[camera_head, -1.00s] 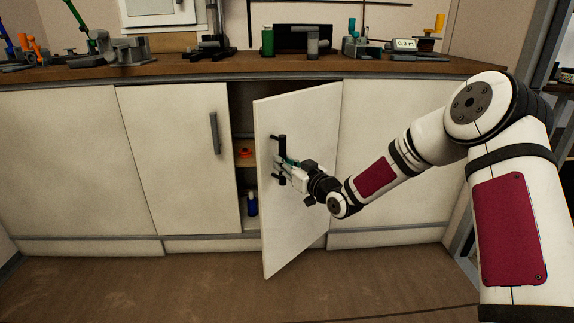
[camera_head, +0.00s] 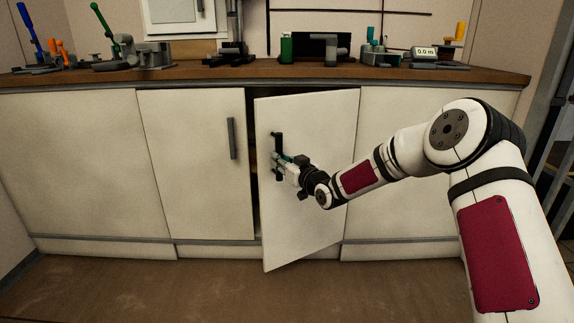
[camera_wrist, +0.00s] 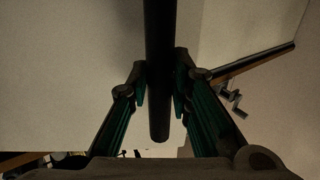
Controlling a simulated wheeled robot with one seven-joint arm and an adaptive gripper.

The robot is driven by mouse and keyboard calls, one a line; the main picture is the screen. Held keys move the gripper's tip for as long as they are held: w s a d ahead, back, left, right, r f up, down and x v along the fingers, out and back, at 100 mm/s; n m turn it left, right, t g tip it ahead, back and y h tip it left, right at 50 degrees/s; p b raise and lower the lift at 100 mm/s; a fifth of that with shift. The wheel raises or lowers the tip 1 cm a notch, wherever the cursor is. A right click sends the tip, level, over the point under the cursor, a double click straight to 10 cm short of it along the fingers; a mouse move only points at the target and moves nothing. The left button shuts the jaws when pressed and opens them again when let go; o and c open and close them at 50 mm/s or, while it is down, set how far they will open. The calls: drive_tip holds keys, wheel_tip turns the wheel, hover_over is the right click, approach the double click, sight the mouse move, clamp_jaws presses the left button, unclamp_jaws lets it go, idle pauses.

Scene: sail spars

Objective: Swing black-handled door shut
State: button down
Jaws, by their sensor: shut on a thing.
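The cabinet door (camera_head: 310,200) with the black handle stands partly open in the head view, hinged on its right side. Its free left edge juts out from the cabinet front, with a narrow dark gap beside it. My gripper (camera_head: 280,161) is shut on the black handle (camera_head: 279,145). In the wrist view the handle (camera_wrist: 160,60) runs down between my gripper's two green-sided fingers (camera_wrist: 160,92), which close on it from both sides. The inside of the cabinet is almost wholly hidden behind the door.
A closed cabinet door (camera_head: 195,165) with a grey handle (camera_head: 231,138) is left of the gap. The brown worktop (camera_head: 180,76) above carries several tools and bottles, including a green bottle (camera_head: 286,48). The brown floor (camera_head: 150,290) in front is clear.

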drive_tip(key=shift+w+a, duration=0.25)
drive_tip(key=shift+a, duration=0.15)
drive_tip(key=shift+w+a, duration=0.3)
drive_tip(key=shift+a, duration=0.05)
drive_tip(key=shift+w+d+p+x, duration=0.1)
drive_tip(key=shift+d+p+x, duration=0.15)
drive_tip(key=shift+x, duration=1.8)
drive_tip(key=shift+w+d+p+x, duration=0.15)
drive_tip(key=shift+p+x, duration=0.1)
drive_tip(key=shift+x, duration=1.85)
drive_tip(key=c, duration=1.4)
unclamp_jaws()
drive_tip(key=shift+o, duration=0.2)
